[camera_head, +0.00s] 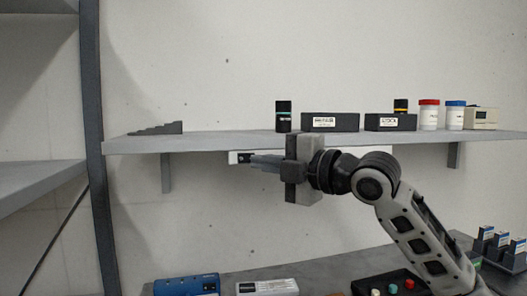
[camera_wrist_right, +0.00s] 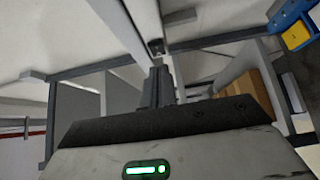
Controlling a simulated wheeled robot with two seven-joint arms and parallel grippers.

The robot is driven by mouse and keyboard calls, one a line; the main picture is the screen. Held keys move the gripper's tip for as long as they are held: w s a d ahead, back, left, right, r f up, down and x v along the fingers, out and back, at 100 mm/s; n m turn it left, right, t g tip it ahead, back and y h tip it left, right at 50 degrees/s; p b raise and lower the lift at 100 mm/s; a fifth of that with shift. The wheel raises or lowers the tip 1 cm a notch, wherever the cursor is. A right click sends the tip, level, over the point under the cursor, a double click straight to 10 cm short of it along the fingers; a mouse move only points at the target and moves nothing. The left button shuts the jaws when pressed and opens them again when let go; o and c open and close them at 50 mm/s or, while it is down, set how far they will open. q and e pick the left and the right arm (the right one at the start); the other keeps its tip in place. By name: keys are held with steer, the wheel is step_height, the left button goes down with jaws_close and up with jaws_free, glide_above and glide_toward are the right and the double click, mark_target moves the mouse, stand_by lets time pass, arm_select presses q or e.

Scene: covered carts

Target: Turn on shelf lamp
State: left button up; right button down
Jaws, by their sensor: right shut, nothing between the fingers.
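The shelf lamp (camera_head: 234,157) is a slim white bar under the front of the grey wall shelf, partly hidden behind my right gripper. A small dark switch (camera_head: 245,157) is near its left end. My right gripper (camera_head: 252,161) is shut and empty, its fingers pointing left with the tips at or very close to the switch. In the right wrist view the shut fingers (camera_wrist_right: 159,78) point at a small dark part (camera_wrist_right: 156,46); I cannot tell whether they touch it. No clear glow from the lamp shows. My left gripper is out of view.
The shelf (camera_head: 220,142) above carries a dark stepped block (camera_head: 160,128), black boxes (camera_head: 331,122), a red-capped jar (camera_head: 429,114) and other containers. Below, a dark worktop holds a blue box (camera_head: 187,285) and a button panel (camera_head: 390,286). A dark post (camera_head: 97,150) stands left.

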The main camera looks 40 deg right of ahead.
steer(key=shift+w+d, duration=0.55)
steer(key=shift+w, duration=0.15)
steer(key=shift+w+d, duration=0.1)
steer(key=shift+w, duration=0.05)
